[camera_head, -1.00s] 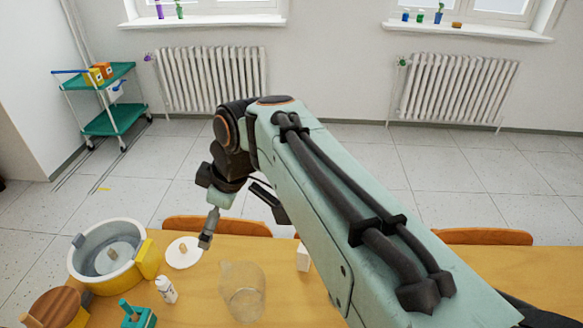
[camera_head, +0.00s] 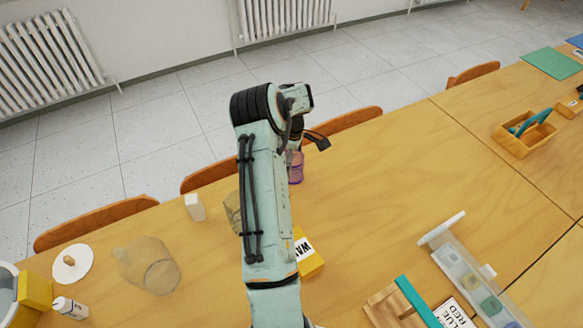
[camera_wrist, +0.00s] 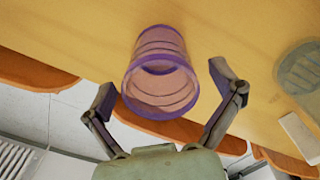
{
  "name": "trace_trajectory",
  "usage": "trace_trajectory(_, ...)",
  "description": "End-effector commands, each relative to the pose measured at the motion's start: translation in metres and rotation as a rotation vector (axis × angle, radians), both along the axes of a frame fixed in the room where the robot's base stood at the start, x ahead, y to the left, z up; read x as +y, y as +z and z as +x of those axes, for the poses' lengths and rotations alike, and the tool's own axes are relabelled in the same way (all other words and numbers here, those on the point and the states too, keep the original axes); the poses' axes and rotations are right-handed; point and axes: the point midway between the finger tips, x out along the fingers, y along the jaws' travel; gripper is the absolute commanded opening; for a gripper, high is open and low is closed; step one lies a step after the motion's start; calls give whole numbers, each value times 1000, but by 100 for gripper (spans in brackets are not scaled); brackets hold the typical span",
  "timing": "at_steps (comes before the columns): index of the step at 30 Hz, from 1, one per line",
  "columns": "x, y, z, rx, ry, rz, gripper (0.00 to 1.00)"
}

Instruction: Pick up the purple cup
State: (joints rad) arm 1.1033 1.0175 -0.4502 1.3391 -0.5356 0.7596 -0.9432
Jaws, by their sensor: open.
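The purple cup (camera_wrist: 162,72) is see-through with darker purple rims and bands. It stands on the wooden table, and its open mouth faces my gripper in the wrist view. In the head view the cup (camera_head: 296,168) is near the table's far edge, partly hidden by my arm. My gripper (camera_wrist: 164,84) is open and empty, with one finger on each side of the cup's near rim. I see gaps between the fingers and the cup. In the head view my arm hides most of the gripper.
A yellow lettered box (camera_head: 309,262) and a greyish container (camera_head: 233,212) lie close to my arm. A white block (camera_head: 195,207) and a clear jug (camera_head: 150,268) stand to the left. Chairs line the far edge. The table right of the cup is clear up to a wooden caddy (camera_head: 512,142).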

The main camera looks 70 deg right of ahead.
Motion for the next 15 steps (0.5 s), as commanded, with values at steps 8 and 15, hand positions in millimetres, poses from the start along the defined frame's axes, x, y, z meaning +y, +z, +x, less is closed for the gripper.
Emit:
trace_trajectory(8, 0, -30, 0, 0, 0, -1, 92)
trace_trajectory(15, 0, -31, 1, -1, 1, -2, 92)
